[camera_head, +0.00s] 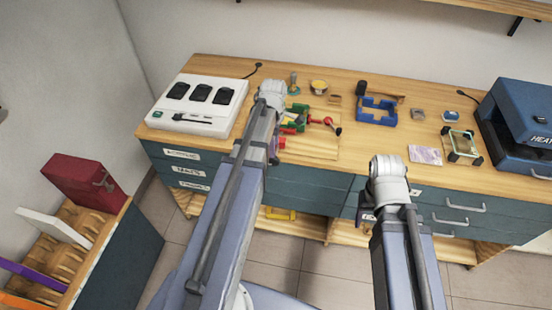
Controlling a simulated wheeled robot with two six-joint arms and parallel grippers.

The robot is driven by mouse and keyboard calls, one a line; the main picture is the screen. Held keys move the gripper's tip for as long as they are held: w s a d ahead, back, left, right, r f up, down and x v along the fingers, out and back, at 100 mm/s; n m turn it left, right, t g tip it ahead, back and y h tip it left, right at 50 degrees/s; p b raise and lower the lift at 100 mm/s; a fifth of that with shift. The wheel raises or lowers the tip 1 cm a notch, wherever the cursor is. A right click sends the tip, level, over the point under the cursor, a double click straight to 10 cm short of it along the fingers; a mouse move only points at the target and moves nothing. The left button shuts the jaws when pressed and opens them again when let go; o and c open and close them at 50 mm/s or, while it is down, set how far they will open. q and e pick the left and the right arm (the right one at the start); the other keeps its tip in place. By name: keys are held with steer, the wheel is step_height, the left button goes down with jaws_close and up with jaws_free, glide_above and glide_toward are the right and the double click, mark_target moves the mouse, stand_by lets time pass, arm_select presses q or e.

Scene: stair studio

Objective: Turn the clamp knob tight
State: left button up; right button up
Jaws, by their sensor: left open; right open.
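A clamp with green parts (299,113) and a red handle or knob (327,121) with a dark end stands on a wooden board on the bench. My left arm passes in front of its left side and hides part of it. My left gripper (273,148) is open, mostly hidden behind its own arm, close to the clamp's left side; I cannot tell whether it touches. My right gripper (368,214) is open, partly hidden by its arm, in front of the bench's front edge and well to the right of the clamp.
The wooden bench (390,135) holds a white charger station (205,102), a blue frame (376,110), a small green-cornered frame (461,145), a purple sheet (425,155) and a blue heat press (520,110). A wooden rack (85,240) with a red box (85,182) stands at the left.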

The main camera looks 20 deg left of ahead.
mark_target(274, 160)
arm_select(q)
steer(key=shift+f+b, duration=3.9)
steer(key=shift+f, duration=0.1)
steer(key=shift+r, duration=0.1)
jaws_close()
